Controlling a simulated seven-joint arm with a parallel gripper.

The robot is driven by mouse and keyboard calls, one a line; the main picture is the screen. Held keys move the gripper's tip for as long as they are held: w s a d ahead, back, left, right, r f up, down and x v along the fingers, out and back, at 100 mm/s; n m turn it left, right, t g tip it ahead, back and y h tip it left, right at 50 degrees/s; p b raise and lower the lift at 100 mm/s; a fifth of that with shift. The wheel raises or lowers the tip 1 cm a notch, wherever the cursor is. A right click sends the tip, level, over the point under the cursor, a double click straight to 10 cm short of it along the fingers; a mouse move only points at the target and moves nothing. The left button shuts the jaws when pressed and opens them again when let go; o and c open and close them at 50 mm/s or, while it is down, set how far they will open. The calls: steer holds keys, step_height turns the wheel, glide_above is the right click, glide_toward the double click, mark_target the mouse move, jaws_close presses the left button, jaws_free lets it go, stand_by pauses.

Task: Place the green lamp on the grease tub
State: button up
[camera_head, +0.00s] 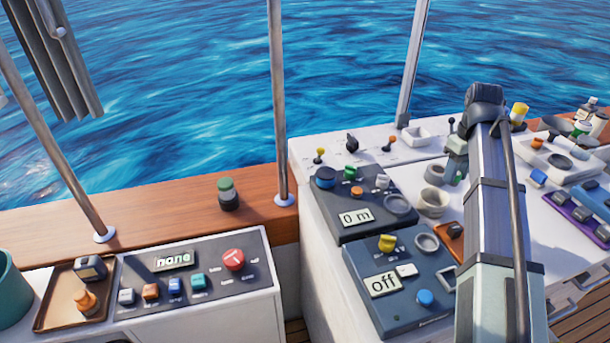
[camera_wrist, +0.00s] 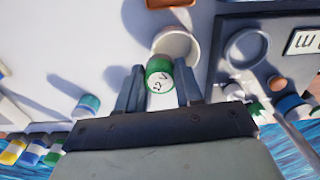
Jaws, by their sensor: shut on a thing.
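My gripper (camera_wrist: 158,80) is shut on a small round green thing with a white, marked face (camera_wrist: 159,76), which I take to be the green lamp. In the head view the green thing (camera_head: 456,177) shows only partly below my gripper (camera_head: 456,160), over the white counter. A cream cup-like tub (camera_wrist: 178,46) lies just beyond the held thing in the wrist view. I cannot tell which is the grease tub.
A dark panel reading "0 m" (camera_head: 345,230) and a blue-grey panel reading "off" (camera_head: 400,310) lie left of my arm. A dark, green-topped cylinder (camera_head: 228,195) stands on the wooden ledge (camera_head: 160,219). Several bottles and trays crowd the right side.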

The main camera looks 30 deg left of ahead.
steer(key=s+a+n, duration=0.1)
steer(key=a+n, duration=0.2)
steer(key=a, duration=0.6)
steer(key=s+a+n, duration=0.1)
steer(key=a+n, duration=0.3)
steer(key=a, duration=0.5)
steer(key=s+a+n, duration=0.1)
steer(key=a+n, duration=0.2)
steer(key=a, duration=0.6)
steer(key=shift+s+r+n, duration=0.15)
steer(key=shift+s+n, duration=0.15)
steer(key=shift+s, duration=0.05)
steer(key=s+a+n, duration=0.5)
steer(key=s+a, duration=0.2)
steer(key=a, duration=0.6)
steer(key=s+a+n, duration=0.5)
steer(key=s+a, duration=0.1)
steer(key=a, duration=0.7)
steer(key=n, duration=0.4)
glide_toward(225, 182)
steer(key=shift+w+f, duration=0.1)
steer(key=shift+f, duration=2.85)
steer(key=shift+f, duration=0.15)
steer(key=o, duration=1)
step_height(225, 182, up, 12)
steer(key=shift+r, duration=0.2)
